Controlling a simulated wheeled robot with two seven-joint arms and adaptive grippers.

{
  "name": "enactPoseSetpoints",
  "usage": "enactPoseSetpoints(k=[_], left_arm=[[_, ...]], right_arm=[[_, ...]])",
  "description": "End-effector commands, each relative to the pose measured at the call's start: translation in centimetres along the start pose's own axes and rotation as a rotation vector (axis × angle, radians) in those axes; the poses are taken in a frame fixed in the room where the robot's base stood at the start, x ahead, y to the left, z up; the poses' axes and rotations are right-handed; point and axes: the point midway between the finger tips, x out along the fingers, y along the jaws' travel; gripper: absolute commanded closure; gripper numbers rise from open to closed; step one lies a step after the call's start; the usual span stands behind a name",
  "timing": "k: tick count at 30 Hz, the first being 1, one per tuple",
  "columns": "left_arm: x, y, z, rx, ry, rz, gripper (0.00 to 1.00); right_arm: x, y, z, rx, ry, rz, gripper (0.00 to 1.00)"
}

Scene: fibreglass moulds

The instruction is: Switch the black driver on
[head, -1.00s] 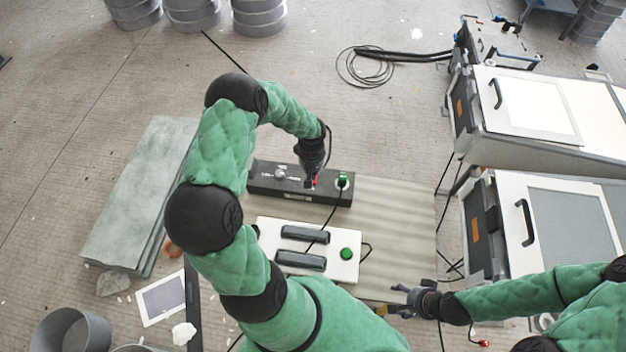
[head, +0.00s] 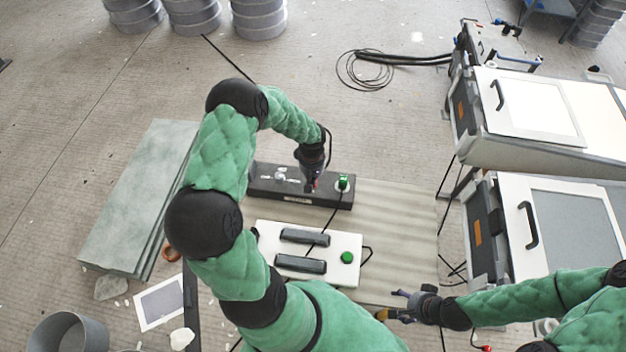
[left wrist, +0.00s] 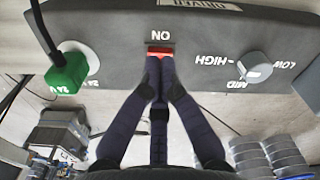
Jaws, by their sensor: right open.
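The black driver (head: 262,184) is a long dark box on the striped board. It has a pale knob (head: 281,174) and a green plug (head: 343,182) on its top face. In the left wrist view the driver (left wrist: 115,25) shows a red switch (left wrist: 160,52) beside its ON label, seen upside down. My left gripper (head: 312,186) is over the driver between knob and plug. In the left wrist view its fingertips (left wrist: 158,62) are together and empty, at the red switch; I cannot tell whether they touch it. My right gripper (head: 392,304) is open, low at the right.
White-lidded machines (head: 530,105) stand at the right. A grey-green slab (head: 135,200) lies at the left. Bare board lies right of the driver.

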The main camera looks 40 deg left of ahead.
Motion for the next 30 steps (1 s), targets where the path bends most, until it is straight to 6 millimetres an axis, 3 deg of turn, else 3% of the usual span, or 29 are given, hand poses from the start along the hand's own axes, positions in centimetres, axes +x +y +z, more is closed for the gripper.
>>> enactPoseSetpoints(k=[30], left_arm=[[0.53, 0.00, 0.01, 0.000, 0.000, 0.000, 1.00]], right_arm=[[0.48, 0.17, -0.02, 0.000, 0.000, 0.000, 0.34]])
